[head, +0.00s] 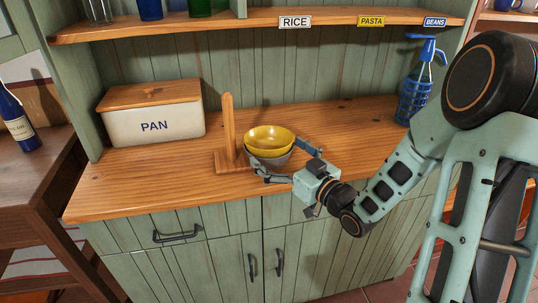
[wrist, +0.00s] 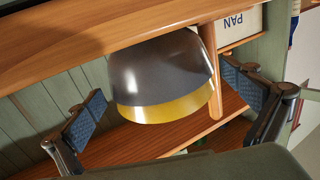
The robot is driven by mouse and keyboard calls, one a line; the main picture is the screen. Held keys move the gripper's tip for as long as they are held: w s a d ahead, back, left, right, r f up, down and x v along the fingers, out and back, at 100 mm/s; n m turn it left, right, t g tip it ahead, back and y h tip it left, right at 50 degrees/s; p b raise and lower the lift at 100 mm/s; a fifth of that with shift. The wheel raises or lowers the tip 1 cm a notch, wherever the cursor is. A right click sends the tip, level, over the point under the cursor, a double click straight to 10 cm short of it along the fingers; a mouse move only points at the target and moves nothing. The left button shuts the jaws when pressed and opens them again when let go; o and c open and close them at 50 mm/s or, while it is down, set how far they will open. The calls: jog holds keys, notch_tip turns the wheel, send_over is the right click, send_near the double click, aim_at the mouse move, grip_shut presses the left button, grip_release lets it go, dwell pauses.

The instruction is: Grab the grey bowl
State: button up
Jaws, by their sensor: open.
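The grey bowl (head: 270,161) stands on the wooden counter with a yellow bowl (head: 269,138) nested in it. In the wrist view, which is upside down, the grey bowl (wrist: 160,68) is in the upper middle and the yellow bowl (wrist: 168,108) shows below it. My gripper (head: 284,163) is at the bowls' front right side in the head view. It is open, and its two fingers (wrist: 168,104) are spread wide to either side of the bowls in the wrist view. A gap shows at the left finger; I cannot tell about contact at the right one.
A wooden stand with an upright post (head: 227,125) is just left of the bowls. A white PAN box (head: 155,127) stands further left. A blue bottle (head: 414,95) in a holder stands at the right. A shelf (head: 220,25) runs above. The counter between bowls and bottle is clear.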

jog(key=x, duration=0.3)
jog(key=shift+w+a+f, duration=0.15)
jog(key=shift+w+a, duration=0.1)
jog(key=shift+w, duration=0.05)
jog(key=c, duration=1.2)
jog(key=shift+o, duration=0.2)
jog(key=shift+r, duration=0.3)
